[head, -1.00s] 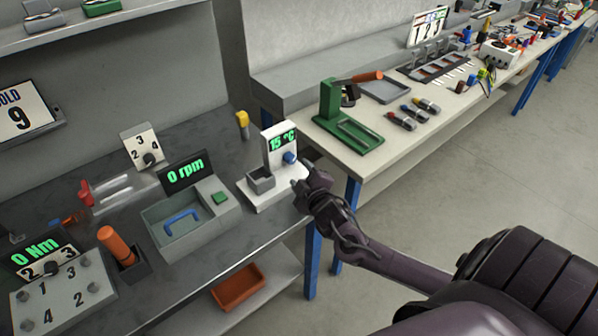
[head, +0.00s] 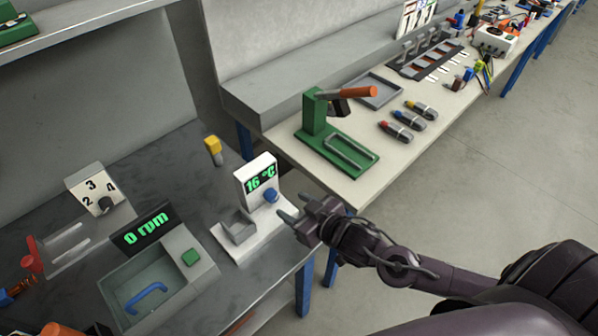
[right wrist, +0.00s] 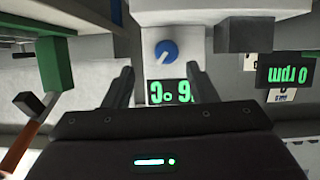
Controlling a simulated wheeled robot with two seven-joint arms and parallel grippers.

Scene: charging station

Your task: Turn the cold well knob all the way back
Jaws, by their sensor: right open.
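The cold well (head: 252,225) is a white unit with a grey square well (head: 239,229) at its front left and a green display reading 16 °C. Its blue knob (head: 271,195) sits on the upright face below the display. In the right wrist view the knob (right wrist: 166,52) shows a pale pointer line, and the picture there is upside down. My right gripper (head: 298,207) is open and empty, just to the right of the knob and apart from it. In the right wrist view its two fingers (right wrist: 160,88) stand spread, with the knob ahead between them. My left gripper does not show.
Left of the cold well is a grey unit (head: 160,270) with a 0 rpm display. A yellow-topped item (head: 213,150) stands behind. A green press (head: 335,140) with an orange handle stands on the pale bench to the right. The floor at right is clear.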

